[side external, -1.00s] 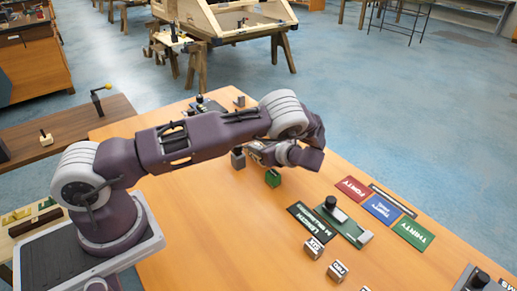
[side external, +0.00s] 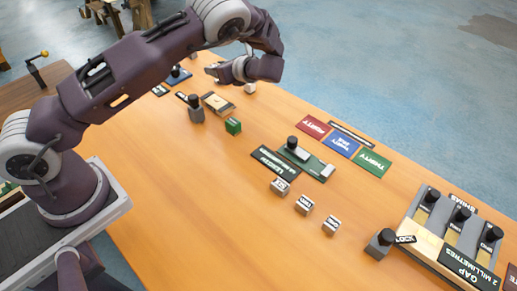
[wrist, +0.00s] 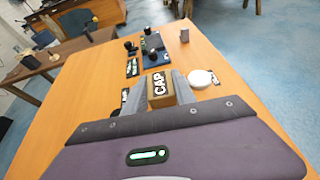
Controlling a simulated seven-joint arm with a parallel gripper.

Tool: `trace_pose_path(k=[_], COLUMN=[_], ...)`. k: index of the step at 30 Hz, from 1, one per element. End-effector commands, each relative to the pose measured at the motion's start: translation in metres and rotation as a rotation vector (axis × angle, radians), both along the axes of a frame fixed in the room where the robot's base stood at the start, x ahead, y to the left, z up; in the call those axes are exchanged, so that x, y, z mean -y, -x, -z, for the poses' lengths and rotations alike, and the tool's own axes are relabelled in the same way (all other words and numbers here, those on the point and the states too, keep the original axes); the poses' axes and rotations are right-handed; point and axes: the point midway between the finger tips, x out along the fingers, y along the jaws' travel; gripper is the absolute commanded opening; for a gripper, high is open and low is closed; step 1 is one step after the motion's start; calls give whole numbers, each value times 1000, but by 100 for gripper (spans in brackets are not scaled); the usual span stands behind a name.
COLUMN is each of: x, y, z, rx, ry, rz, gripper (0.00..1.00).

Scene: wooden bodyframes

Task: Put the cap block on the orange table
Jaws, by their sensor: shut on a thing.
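The cap block (wrist: 161,88) is a tan wooden block with white CAP lettering on a dark face. In the wrist view it sits between the grey fingers of my gripper (wrist: 160,92), which is shut on it. In the side external view my gripper (side external: 217,71) is over the far part of the orange table (side external: 200,205); I cannot make out the held block clearly there. I cannot tell whether the block touches the table top.
A white round piece (wrist: 201,78) lies right of the cap block. Labelled cubes and a knobbed rack (side external: 455,232) occupy the near right. The left foreground is clear.

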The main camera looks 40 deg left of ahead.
Motion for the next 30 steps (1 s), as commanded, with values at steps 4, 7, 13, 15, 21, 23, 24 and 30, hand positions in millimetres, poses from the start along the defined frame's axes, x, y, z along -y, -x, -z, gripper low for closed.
trace_pose_path(k=[4,7,13,15,21,23,24,30], x=[31,62,113,118,118,118,118,117], y=[-38,-61,-82,-83,-83,-84,-83,-83], z=[5,10,21,35,78,84,89,121], rx=[-3,-6,-5,-5,-3,-1,-2,-1], ry=[-2,-3,-5,-4,-2,-2,-1,-1], rz=[249,438,686,709,710,710,709,708], gripper=[0,0,0,0,0,0,0,0])
